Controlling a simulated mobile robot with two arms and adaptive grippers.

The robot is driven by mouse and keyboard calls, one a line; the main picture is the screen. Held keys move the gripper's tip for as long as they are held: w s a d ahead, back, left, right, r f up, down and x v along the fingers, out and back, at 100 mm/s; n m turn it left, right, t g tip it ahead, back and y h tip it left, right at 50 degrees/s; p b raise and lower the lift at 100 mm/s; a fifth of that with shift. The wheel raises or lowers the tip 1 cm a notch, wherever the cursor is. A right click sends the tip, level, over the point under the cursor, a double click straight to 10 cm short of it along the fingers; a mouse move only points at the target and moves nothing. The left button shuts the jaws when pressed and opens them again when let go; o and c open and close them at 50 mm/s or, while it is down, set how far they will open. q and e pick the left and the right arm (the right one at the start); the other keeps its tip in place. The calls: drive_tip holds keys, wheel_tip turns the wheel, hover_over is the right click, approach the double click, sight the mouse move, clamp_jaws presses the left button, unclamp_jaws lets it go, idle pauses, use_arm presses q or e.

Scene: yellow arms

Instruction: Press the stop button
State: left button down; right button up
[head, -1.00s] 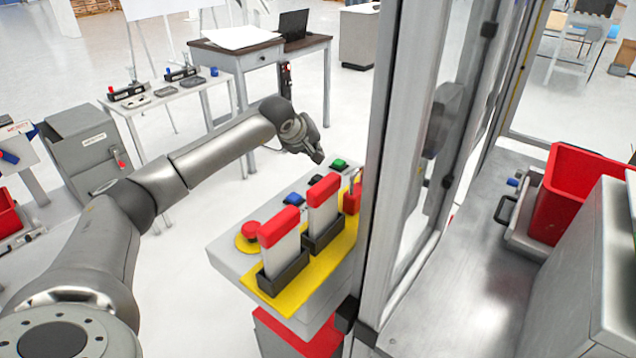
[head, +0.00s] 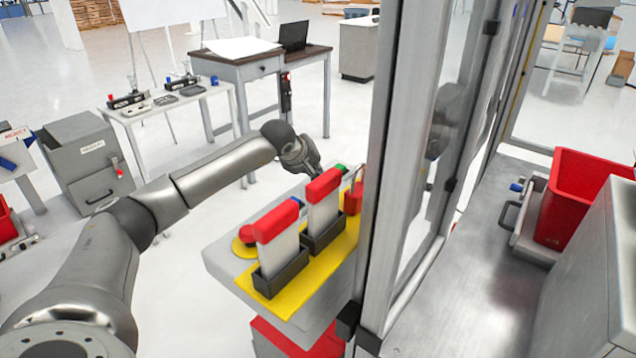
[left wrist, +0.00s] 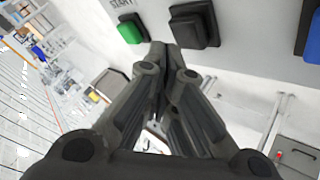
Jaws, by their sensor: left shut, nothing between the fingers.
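The grey control box (head: 222,262) has buttons along its top. In the left wrist view a green button (left wrist: 131,28) sits beside a printed START label. A black square button (left wrist: 194,24) is right of it, and a blue button (left wrist: 313,38) is at the right edge. No STOP label is readable. My left gripper (left wrist: 163,50) is shut and empty, its tips pointing at the panel between green and black; I cannot tell whether they touch. In the head view my left gripper (head: 315,170) is at the box's far side, near the green button (head: 340,168). My right gripper is not in view.
A red mushroom button (head: 246,232) is on the box's left. Two red-topped upright pieces (head: 277,222) in black holders stand on a yellow plate (head: 325,280), partly hiding the buttons. A metal frame post (head: 392,150) rises to the right. Open floor lies left of the box.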

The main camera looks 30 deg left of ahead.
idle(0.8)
use_arm(q)
drive_tip(key=shift+f+b, duration=0.4)
drive_tip(key=shift+f+b, duration=0.45)
drive_tip(key=shift+f, duration=0.05)
idle(0.5)
idle(0.4)
drive_tip(key=shift+r+p, duration=0.5)
drive_tip(key=shift+r, duration=0.4)
drive_tip(key=shift+r, duration=0.1)
drive_tip(key=shift+r+p, duration=1.65)
drive_tip(key=shift+r, duration=0.8)
drive_tip(key=shift+s+f, duration=0.1)
drive_tip(key=shift+f, duration=0.05)
